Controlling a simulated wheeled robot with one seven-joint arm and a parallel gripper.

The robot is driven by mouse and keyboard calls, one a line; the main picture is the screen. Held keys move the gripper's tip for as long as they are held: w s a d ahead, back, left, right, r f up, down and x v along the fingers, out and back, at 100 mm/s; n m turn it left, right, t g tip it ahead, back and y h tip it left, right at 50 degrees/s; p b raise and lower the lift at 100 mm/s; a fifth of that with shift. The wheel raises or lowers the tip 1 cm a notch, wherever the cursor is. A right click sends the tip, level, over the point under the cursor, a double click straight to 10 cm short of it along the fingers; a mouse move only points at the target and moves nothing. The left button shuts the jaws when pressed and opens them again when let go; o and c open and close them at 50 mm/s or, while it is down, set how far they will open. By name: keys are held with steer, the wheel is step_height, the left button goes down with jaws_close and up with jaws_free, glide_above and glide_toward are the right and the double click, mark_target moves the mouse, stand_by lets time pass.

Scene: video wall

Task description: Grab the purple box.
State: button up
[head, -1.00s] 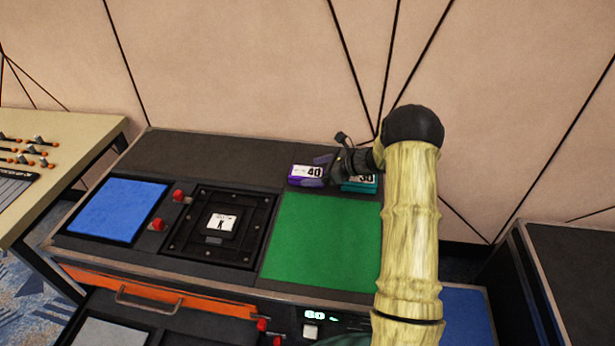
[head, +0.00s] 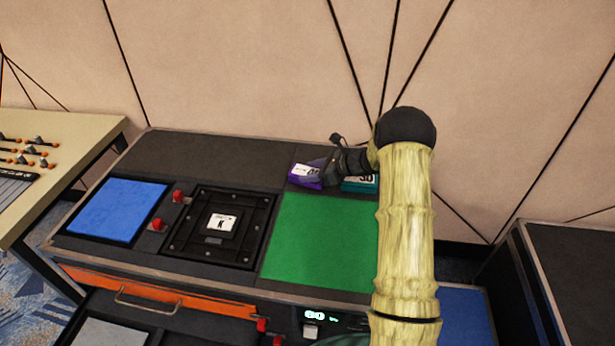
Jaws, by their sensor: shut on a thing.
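The purple box (head: 306,181), with a white label on top, sits at the back of the dark console, just behind the green panel. It looks slightly tilted. My gripper (head: 325,165) reaches it from the right and is shut on it, covering part of its right side and label. A teal box (head: 361,184) with a white label is right beside it, partly hidden under my gripper and arm.
The green panel (head: 322,236) lies in front of the boxes. A blue panel (head: 117,211), red knobs (head: 157,224) and a black framed square (head: 184,234) are to the left. A wall (head: 230,70) rises close behind. The back left of the console is clear.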

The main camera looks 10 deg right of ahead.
step_height(320, 180, up, 10)
steer(key=shift+p, duration=0.35)
stand_by(0.4)
stand_by(0.4)
